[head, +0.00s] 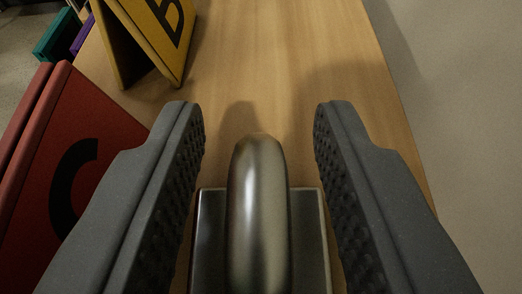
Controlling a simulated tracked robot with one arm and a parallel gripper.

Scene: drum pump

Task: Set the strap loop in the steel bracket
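My gripper (260,112) is open, with one dark grey padded finger on each side of the picture. Between the fingers stands a rounded, shiny steel piece (258,215) on a dark square metal plate (212,235). It looks like the steel bracket, but I cannot tell for certain. There is a visible gap between the steel piece and each finger. Nothing is held. I cannot make out a strap loop in this view. The near end of the metal piece is cut off by the bottom edge.
A yellow folded sign with a black letter (160,35) stands on the wooden table (290,50) at the upper left. A red sign with a black letter (75,165) is close to the left finger. The table's right edge borders grey floor. The wood ahead is clear.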

